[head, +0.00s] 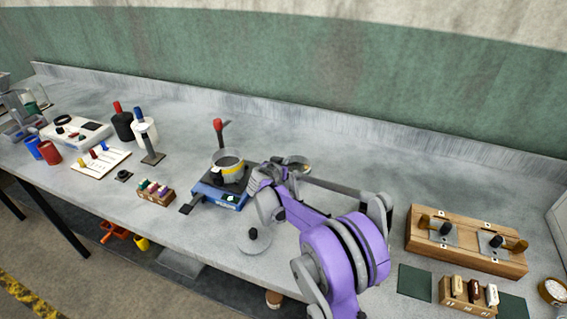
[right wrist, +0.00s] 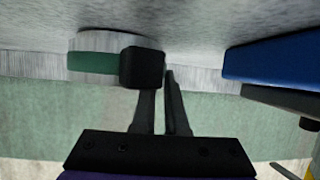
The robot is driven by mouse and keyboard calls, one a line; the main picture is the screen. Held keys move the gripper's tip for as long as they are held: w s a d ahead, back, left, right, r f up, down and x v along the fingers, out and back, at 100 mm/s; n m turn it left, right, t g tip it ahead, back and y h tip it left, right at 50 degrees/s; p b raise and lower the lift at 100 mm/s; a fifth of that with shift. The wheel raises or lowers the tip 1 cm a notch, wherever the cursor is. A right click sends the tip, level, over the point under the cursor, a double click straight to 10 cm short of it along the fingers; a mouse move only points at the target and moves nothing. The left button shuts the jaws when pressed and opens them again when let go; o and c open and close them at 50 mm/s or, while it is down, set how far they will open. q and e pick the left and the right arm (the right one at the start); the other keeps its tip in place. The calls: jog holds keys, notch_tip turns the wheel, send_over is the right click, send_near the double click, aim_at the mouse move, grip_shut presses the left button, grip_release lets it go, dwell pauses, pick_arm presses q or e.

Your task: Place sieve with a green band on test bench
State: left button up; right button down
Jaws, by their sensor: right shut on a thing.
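The sieve with a green band (right wrist: 92,62) shows in the right wrist view as a pale round rim with a green side. A black block (right wrist: 142,67), which looks like its handle, is at the fingertips. My right gripper (right wrist: 160,75) is shut on the sieve at this block. In the head view my right gripper (head: 262,182) is low over the test bench (head: 340,150), just right of the blue device. The green band is hidden there. I cannot tell whether the sieve touches the bench. My left gripper is out of view.
The blue device (head: 212,194) carries a yellow-banded pot (head: 229,168), close left of my right gripper. A round dish-like thing (head: 298,161) shows behind the gripper. A clear lid (head: 254,238) lies in front. A wooden rack (head: 465,245) stands right. The back middle is clear.

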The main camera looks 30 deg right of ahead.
jog(key=c, duration=0.9)
grip_release()
jog(key=shift+s+a+r, duration=0.1)
jog(key=shift+r, duration=0.05)
jog(key=v, duration=1.1)
jog(key=shift+s+a+r, duration=0.1)
jog(key=shift+s+a, duration=0.15)
jog(key=shift+s, duration=0.05)
